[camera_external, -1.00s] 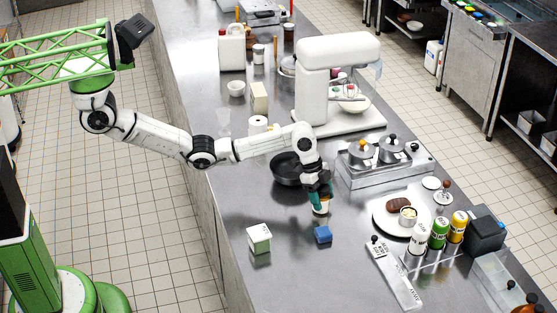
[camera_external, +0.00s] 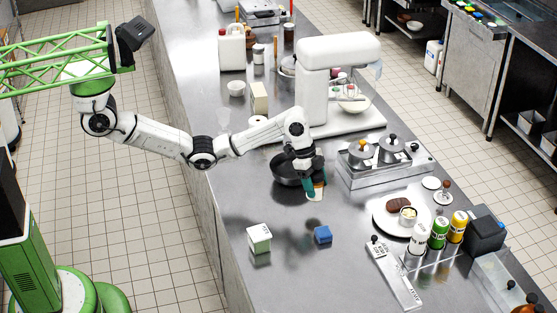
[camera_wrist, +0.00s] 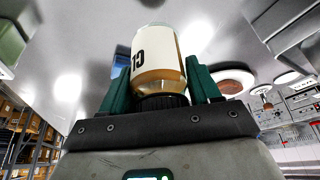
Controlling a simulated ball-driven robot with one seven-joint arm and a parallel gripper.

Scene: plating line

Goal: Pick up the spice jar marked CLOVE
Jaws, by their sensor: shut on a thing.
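My gripper (camera_external: 312,186) is shut on a small spice jar (camera_external: 316,195). In the wrist view the jar (camera_wrist: 158,62) sits between the two green fingers (camera_wrist: 160,92). It has a black lid at the gripper end, amber contents and a cream label. The visible letters look like CL, turned over; the rest of the word is out of sight around the side. In the external view the jar seems to hang above the steel counter, just right of the black pan (camera_external: 285,168).
A white box (camera_external: 259,239) and a blue block (camera_external: 323,235) stand in front. A stand mixer (camera_external: 335,55) is behind. To the right are a pot unit (camera_external: 385,165), a plate (camera_external: 383,222) and a rack with several bottles (camera_external: 438,235).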

